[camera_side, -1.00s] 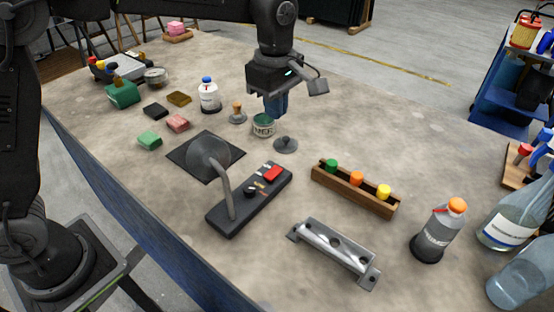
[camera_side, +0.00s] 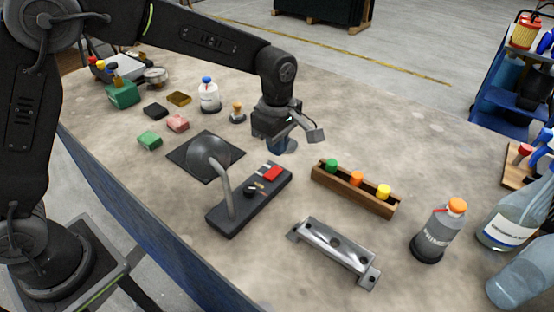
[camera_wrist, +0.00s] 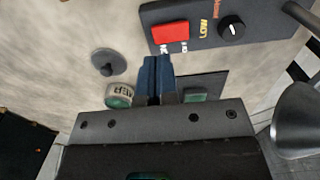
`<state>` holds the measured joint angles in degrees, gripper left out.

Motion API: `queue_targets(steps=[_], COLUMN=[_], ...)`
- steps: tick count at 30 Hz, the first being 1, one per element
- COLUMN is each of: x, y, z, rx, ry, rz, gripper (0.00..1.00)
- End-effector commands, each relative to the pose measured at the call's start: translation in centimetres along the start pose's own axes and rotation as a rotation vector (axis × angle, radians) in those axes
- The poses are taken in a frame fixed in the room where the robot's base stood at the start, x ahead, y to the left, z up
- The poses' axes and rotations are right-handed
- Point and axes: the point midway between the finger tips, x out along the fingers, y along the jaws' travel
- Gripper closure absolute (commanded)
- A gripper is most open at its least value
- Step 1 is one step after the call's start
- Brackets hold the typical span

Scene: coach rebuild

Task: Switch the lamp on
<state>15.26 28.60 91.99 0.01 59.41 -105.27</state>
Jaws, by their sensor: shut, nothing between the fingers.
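The lamp (camera_side: 208,157) has a grey head on a bent neck that rises from a dark base (camera_side: 233,216). The base carries a red rocker switch (camera_side: 272,173) and a black knob (camera_side: 250,191). In the wrist view the red switch (camera_wrist: 169,33) lies just beyond my fingertips, with the black knob (camera_wrist: 232,29) to its right. My gripper (camera_side: 284,147) is shut and empty, low over the table behind the switch end of the base. Its blue fingers (camera_wrist: 156,64) point at the switch in the wrist view and look apart from it.
A wooden rack (camera_side: 355,190) with coloured pegs stands right of the base. A dark square mat (camera_side: 180,155) lies under the lamp head.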

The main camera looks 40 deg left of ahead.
Motion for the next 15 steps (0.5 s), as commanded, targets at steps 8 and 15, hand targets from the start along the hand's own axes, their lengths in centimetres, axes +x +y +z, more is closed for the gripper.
queue_targets(steps=[8, 15], x=[4.0, 4.9], y=[0.0, 0.0], z=[0.0, 0.0], rx=[0.000, 0.000], ry=[0.000, 0.000], rz=[-0.001, 0.001], gripper=[1.00, 1.00])
